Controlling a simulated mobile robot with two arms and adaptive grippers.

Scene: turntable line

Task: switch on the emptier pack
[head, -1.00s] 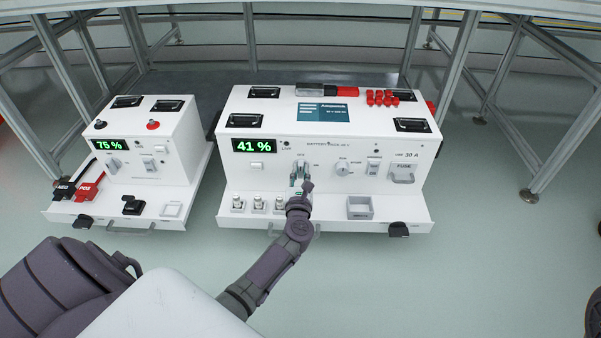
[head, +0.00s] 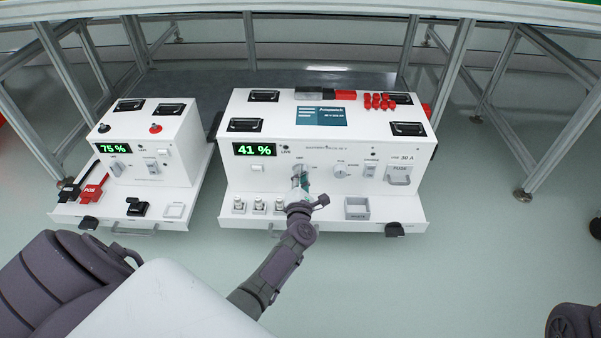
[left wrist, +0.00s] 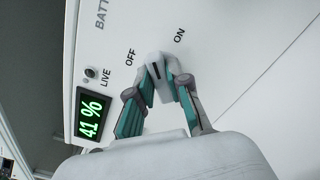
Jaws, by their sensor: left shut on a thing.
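The larger white battery pack (head: 320,172) reads 41 % on its green display (head: 255,149); the display also shows in the left wrist view (left wrist: 91,117). The smaller pack (head: 185,150) at left reads 75 % on its display (head: 113,147). My left gripper (head: 300,180) is at the front of the 41 % pack. In the left wrist view, its teal-padded fingers (left wrist: 160,90) are shut on the white switch knob (left wrist: 157,66), below the OFF and ON labels. I cannot tell exactly which label the knob points to. The LIVE lamp (left wrist: 91,72) looks unlit.
The larger pack's front ledge carries several white-based posts (head: 258,206) and an open square holder (head: 358,209). Red caps (head: 379,101) lie on top. The smaller pack has black and red connectors (head: 93,192) at its left.

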